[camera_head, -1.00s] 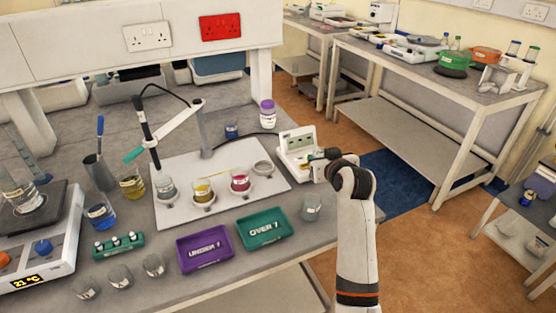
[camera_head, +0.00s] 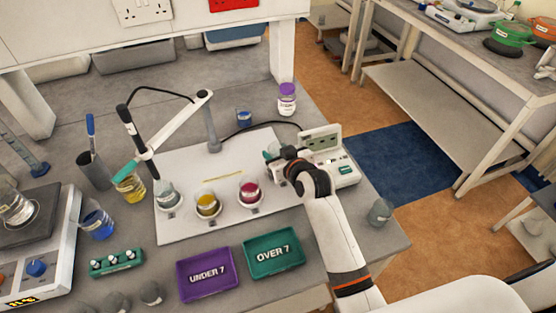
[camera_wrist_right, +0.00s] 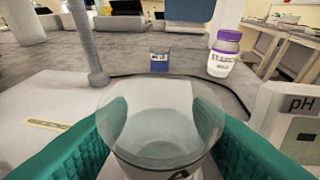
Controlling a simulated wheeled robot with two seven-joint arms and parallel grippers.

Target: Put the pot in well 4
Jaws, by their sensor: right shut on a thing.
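My right gripper (camera_head: 271,156) is at the right part of the white board (camera_head: 190,229), left of the pH meter. In the right wrist view its teal fingers (camera_wrist_right: 160,140) are shut on a clear glass pot (camera_wrist_right: 160,115), upright, with a dark mark low on its front. Well 4 is hidden behind the gripper and arm; I cannot tell whether the pot rests in it. The other wells hold a clear pot (camera_head: 167,196), a yellow pot (camera_head: 207,205) and a red pot (camera_head: 250,191). My left gripper is out of view.
The pH meter (camera_head: 330,160) stands close right. A probe stand (camera_head: 213,135) rises behind the board. A purple-capped bottle (camera_head: 287,100) and small blue pot (camera_head: 244,118) stand farther back. The purple tray (camera_head: 207,275) and green tray (camera_head: 273,256) lie in front. Another pot (camera_head: 380,212) stands near the right edge.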

